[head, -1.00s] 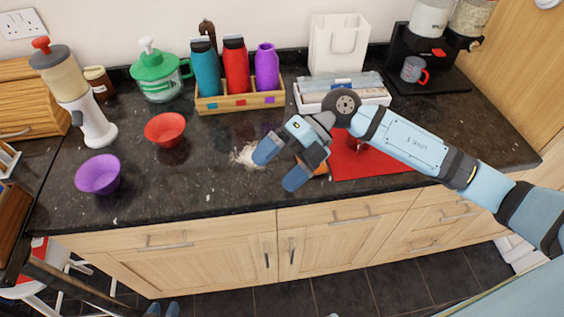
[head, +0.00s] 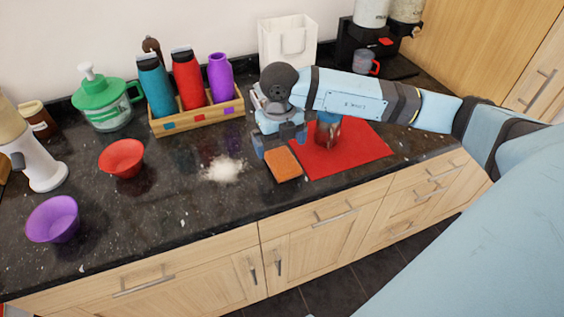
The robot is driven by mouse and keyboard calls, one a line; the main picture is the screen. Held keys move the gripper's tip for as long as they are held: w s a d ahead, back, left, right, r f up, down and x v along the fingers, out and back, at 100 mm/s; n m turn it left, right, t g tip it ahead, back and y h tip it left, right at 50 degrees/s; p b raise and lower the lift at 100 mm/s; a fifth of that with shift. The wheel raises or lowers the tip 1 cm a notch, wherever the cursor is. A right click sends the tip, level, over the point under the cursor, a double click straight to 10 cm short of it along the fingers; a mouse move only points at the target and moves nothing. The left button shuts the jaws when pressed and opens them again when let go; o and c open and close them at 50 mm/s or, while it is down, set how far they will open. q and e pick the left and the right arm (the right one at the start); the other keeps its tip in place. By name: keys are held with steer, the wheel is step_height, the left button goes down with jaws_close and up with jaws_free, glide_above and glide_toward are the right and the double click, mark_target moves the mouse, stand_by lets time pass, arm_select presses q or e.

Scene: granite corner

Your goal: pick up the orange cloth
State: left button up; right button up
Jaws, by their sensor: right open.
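The orange cloth (head: 283,166) lies as a small flat piece on the dark granite counter, at the left edge of the red mat (head: 350,152). My right gripper (head: 280,150) is just behind and above the cloth, its fingers pointing down, open. I cannot tell whether the fingers touch the cloth. The far edge of the cloth is partly hidden by the gripper. My left gripper is not in view.
A spill of white powder (head: 223,169) lies left of the cloth. A red bowl (head: 121,158), a purple bowl (head: 53,219) and a wooden crate (head: 200,119) with bottles stand further left. A glass (head: 327,130) stands on the mat. The counter's front edge is close.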

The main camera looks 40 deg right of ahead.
mark_target(283, 160)
steer(key=f, duration=0.5)
steer(key=shift+s+d+f+p, duration=0.2)
steer(key=shift+s+f+p, duration=0.1)
steer(key=c, duration=1)
